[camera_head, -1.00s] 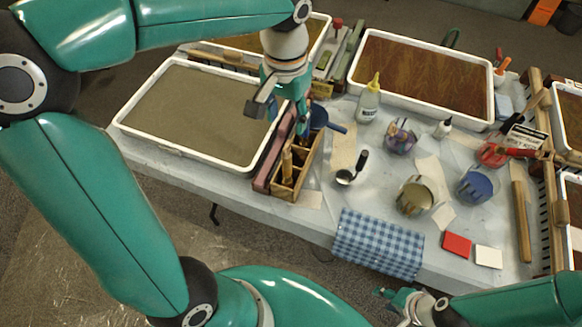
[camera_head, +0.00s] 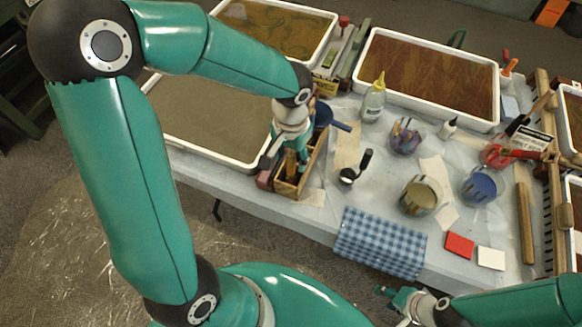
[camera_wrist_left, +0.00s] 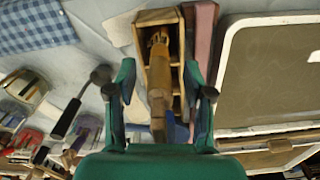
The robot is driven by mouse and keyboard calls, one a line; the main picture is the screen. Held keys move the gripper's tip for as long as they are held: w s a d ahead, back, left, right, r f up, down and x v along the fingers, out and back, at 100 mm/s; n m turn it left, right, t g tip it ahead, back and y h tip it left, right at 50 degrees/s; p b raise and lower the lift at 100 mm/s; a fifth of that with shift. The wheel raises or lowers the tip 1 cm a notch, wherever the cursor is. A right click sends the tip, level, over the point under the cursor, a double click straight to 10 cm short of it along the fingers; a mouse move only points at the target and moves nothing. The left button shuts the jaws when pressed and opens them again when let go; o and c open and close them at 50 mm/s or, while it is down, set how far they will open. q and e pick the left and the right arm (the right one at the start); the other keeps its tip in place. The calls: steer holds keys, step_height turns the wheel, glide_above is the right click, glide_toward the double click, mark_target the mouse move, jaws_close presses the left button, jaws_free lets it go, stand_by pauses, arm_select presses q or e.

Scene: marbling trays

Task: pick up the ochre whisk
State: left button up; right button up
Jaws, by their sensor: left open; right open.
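The ochre whisk (camera_head: 291,162) stands in the near compartment of a wooden divided box (camera_head: 306,178). In the left wrist view the ochre whisk (camera_wrist_left: 158,100) rises toward the camera, between the spread fingers of my left gripper (camera_wrist_left: 160,88). Those fingers are open, one on each side, with a gap showing to the whisk. In the head view my left gripper (camera_head: 285,155) is over the box and partly hidden by its own wrist. My right gripper (camera_head: 396,297) is low at the bottom edge, away from the box and empty.
A grey tray (camera_head: 215,150) lies left of the box, with a maroon block (camera_head: 266,180) between. A dark-handled ladle (camera_head: 348,176) and a blue-handled pan (camera_head: 322,115) are to the right. Several jars, a glue bottle (camera_head: 373,102) and a checked cloth (camera_head: 378,243) lie farther right.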

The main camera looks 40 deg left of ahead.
arm_select(q)
steer(key=shift+f, duration=0.35)
jaws_close()
